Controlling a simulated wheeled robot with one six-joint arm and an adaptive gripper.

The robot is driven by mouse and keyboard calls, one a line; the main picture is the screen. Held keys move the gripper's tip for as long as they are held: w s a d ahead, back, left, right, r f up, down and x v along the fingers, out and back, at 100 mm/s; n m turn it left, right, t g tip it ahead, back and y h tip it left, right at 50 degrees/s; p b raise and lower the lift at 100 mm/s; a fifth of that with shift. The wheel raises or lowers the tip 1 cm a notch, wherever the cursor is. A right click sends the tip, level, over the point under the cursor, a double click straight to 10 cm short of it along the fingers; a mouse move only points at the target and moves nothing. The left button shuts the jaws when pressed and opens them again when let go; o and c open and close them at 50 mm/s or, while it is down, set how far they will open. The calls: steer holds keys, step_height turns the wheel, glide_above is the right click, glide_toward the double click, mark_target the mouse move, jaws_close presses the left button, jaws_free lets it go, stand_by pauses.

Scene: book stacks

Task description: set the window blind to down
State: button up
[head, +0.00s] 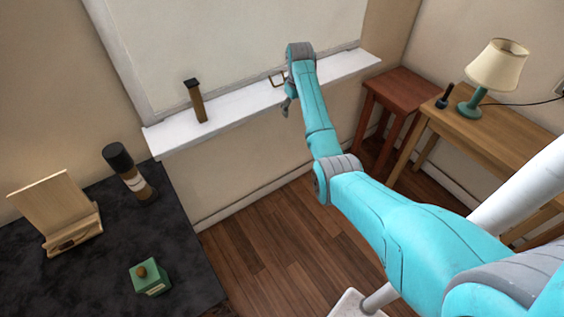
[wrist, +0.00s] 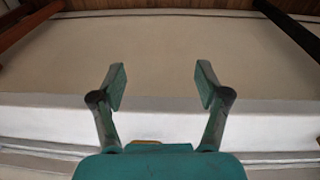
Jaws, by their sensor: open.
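The window blind (head: 225,45) is a pale cream panel in the window at the top of the head view. It covers the visible window down to near the white sill; its top is out of frame. A small bronze loop-shaped pull (head: 276,79) shows at its lower edge, just left of my wrist. My gripper (head: 287,106) is at the sill, beside and below the pull. In the wrist view my gripper (wrist: 160,87) is open, with nothing between its fingers. A small yellowish piece (wrist: 146,142) shows behind the gripper body, mostly hidden; I cannot tell whether it is the pull.
A dark brown post-like object (head: 197,102) stands on the sill (head: 235,110), left of my arm. A red-brown stool (head: 400,87) and a wooden desk with a lamp (head: 497,68) are at right. A dark table (head: 110,220) with several objects is at left. Floor between is clear.

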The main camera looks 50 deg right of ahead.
steer(key=s+a+f+t+h, duration=0.1)
steer(key=s+a+f+t, duration=0.1)
steer(key=a+f, duration=1)
steer(key=shift+s+f+n, duration=0.3)
steer(key=shift+s+f, duration=0.35)
steer(key=shift+f, duration=1.5)
steer(key=shift+a, duration=0.1)
steer(key=s+a+f+t, duration=0.3)
steer(key=s+a+f, duration=0.55)
steer(key=a, duration=0.35)
steer(key=s+a+t, duration=0.3)
steer(key=s+a, duration=0.8)
steer(key=s, duration=0.3)
steer(key=s+a+r+n+t, duration=0.1)
steer(key=s+a+r, duration=0.2)
steer(key=s+r, duration=0.3)
steer(key=s+a+r+t, duration=0.1)
steer(key=s+a+r, duration=0.3)
steer(key=s, duration=0.3)
steer(key=s+a+r+t+y, duration=0.1)
steer(key=s+r, duration=0.4)
steer(key=r, duration=0.4)
steer(key=s+a+r+t+y, duration=0.1)
steer(key=s+r+t, duration=0.1)
steer(key=s+r, duration=0.3)
step_height(320, 180, up, 4)
steer(key=shift+s+a+n+t, duration=0.3)
steer(key=shift+s+a+n, duration=0.05)
steer(key=shift+s+n, duration=0.05)
